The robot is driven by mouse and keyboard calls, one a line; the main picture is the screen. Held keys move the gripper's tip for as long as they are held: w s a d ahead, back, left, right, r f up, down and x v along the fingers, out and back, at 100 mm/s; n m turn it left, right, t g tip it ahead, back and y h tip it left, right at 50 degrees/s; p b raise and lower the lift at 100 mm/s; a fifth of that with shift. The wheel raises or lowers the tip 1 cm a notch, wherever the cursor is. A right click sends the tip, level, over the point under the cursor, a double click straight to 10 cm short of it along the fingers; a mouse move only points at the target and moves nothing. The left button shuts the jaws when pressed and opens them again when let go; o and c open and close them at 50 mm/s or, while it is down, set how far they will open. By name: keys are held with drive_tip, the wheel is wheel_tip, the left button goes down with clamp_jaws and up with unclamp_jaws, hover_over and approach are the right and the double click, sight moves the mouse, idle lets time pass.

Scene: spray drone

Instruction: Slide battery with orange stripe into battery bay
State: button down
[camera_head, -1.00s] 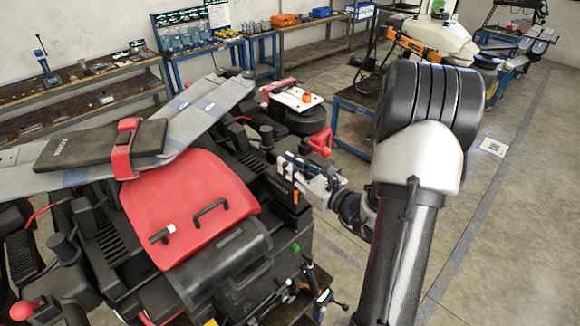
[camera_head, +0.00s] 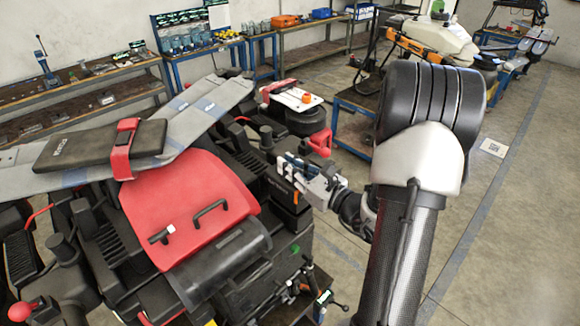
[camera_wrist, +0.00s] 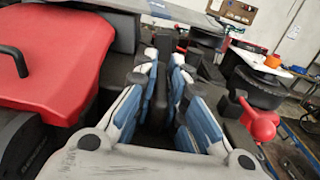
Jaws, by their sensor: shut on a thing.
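The battery with the orange stripe (camera_head: 296,197) is a dark block at the right side of the drone, in the head view. It sits at the drone's dark side housing, where the battery bay appears to be. How deep it sits I cannot tell. My gripper (camera_head: 291,168) is at the battery's upper right end, its white and blue fingers close around it. In the wrist view my gripper (camera_wrist: 168,85) has its fingers on both sides of a dark narrow part. The bay opening is hidden by the battery and fingers.
The drone's red cover (camera_head: 187,203) with black handles lies left of the battery. A black pack (camera_head: 85,147) is strapped to a grey drone arm. A red part (camera_head: 320,142) stands just beyond my gripper. Open floor lies to the right.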

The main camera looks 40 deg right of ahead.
drive_tip(key=shift+f+b, duration=3)
drive_tip(key=shift+b, duration=0.1)
idle(0.5)
drive_tip(key=c, duration=1.6)
unclamp_jaws()
drive_tip(key=shift+o, duration=0.2)
drive_tip(key=shift+f, duration=0.1)
drive_tip(key=shift+f, duration=0.1)
drive_tip(key=s+d, duration=0.1)
drive_tip(key=s, duration=1.1)
drive_tip(key=shift+d, duration=0.3)
